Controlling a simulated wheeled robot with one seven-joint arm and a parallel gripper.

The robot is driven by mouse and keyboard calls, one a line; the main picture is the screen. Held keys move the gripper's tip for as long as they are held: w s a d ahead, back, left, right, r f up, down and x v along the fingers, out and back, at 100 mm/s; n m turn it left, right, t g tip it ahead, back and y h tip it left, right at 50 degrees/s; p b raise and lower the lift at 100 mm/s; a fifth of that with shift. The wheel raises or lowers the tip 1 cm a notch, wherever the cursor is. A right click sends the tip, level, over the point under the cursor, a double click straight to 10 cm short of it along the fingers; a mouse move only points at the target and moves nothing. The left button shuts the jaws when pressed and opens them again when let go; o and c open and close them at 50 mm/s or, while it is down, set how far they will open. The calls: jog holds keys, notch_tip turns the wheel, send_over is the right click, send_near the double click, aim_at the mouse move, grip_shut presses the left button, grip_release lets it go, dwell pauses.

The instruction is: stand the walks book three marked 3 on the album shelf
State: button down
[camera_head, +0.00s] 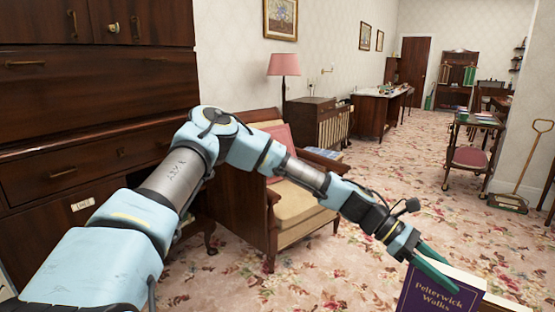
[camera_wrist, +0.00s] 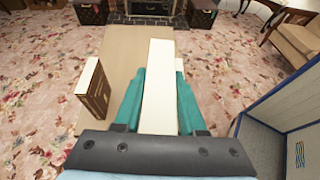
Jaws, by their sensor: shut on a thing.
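A purple book (camera_head: 440,296) lettered "Pelterwick Walks" shows at the bottom edge of the head view, partly cut off. My gripper (camera_head: 440,268), with teal fingers, points down at its top. In the wrist view my gripper (camera_wrist: 160,78) is shut on a book, whose long cream edge (camera_wrist: 159,60) runs between the fingers. No number 3 can be read on it. Another book (camera_wrist: 95,88), with a pale edge and a brown side, stands apart to the left. I cannot tell which surface is the album shelf.
A beige surface (camera_wrist: 122,50) lies below the books in the wrist view. A blue-sided panel or case (camera_wrist: 285,100) is at the right. The head view shows an armchair (camera_head: 300,205), a dark cabinet (camera_head: 90,100) and open flowered carpet (camera_head: 400,170).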

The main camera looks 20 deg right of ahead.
aim_at(403, 311)
jog(key=w+a+f+m+g+y+p, duration=0.1)
jog(key=w+a+f+m+y, duration=0.1)
jog(key=a+f+m+y, duration=0.35)
jog(key=w+a+f+m+g+y, duration=0.1)
jog(key=w+a+f+m+y, duration=0.15)
jog(key=a+f, duration=0.6)
jog(key=w+a+f+m+t+y, duration=0.2)
jog(key=w+a+f+m+y, duration=0.15)
jog(key=a, duration=0.45)
jog(key=w+a+f+m+t+y, duration=0.25)
jog(key=w+a+y, duration=0.2)
jog(key=a, duration=0.35)
jog(key=w+a+r+m+t+y+p, duration=0.1)
jog(key=w+a+m+t+y, duration=0.1)
jog(key=w+a+m+t, duration=0.4)
jog(key=w+a+r+m+t+y+p, duration=0.15)
jog(key=w+a, duration=0.25)
jog(key=a, duration=0.4)
jog(key=w+a+r+m+t+h, duration=0.3)
jog(key=w+a+r+m+t, duration=0.1)
jog(key=w+a+m+t, duration=0.2)
jog(key=w+a+r+m+t+h, duration=0.3)
jog(key=w+a+r+m+t, duration=0.2)
jog(key=w+a+m+t, duration=0.2)
jog(key=shift+w+m+t, duration=0.3)
jog(key=shift+w+m, duration=0.5)
jog(key=shift+m, duration=0.05)
jog(key=shift+s+a, duration=0.1)
